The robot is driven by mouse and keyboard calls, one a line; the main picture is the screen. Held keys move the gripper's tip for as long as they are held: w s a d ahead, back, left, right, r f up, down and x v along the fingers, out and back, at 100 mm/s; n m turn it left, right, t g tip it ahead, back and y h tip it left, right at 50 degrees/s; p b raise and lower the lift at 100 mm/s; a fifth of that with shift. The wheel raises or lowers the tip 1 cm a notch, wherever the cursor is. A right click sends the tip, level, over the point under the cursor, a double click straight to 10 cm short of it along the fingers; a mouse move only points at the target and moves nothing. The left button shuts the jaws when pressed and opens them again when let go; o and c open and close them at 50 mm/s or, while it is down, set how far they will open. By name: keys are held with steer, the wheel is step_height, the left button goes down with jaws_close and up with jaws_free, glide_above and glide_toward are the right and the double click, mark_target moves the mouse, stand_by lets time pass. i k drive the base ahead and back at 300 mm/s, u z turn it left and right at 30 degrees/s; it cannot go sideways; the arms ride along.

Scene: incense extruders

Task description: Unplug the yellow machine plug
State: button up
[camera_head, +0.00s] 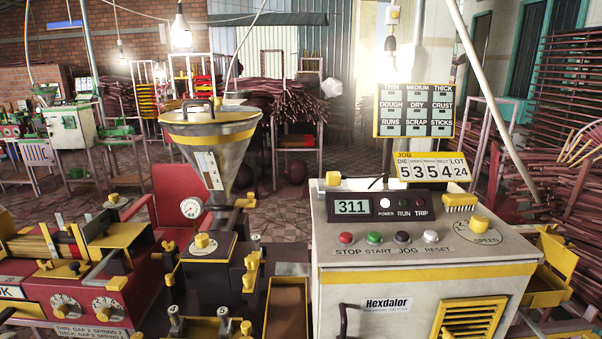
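The cream machine (335,258) with a yellow band and a "Hexdalor" label stands at the front right. A small yellow block (333,179) sits at the back left corner of its top; I cannot tell whether it is the plug. No plug is clearly identifiable. My gripper is not in view.
A steel hopper (211,140) on a dark extruder stands left of the cream machine. A red machine (60,270) fills the front left. A job sign (432,168) and a yellow-handled brush (459,201) are at the cabinet's back right. Brick floor (300,215) shows behind.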

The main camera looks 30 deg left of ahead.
mark_target(332, 178)
steer(key=u, duration=0.65)
steer(key=i, duration=0.7)
steer(key=u, duration=0.9)
steer(key=i, duration=0.6)
steer(key=z, duration=0.05)
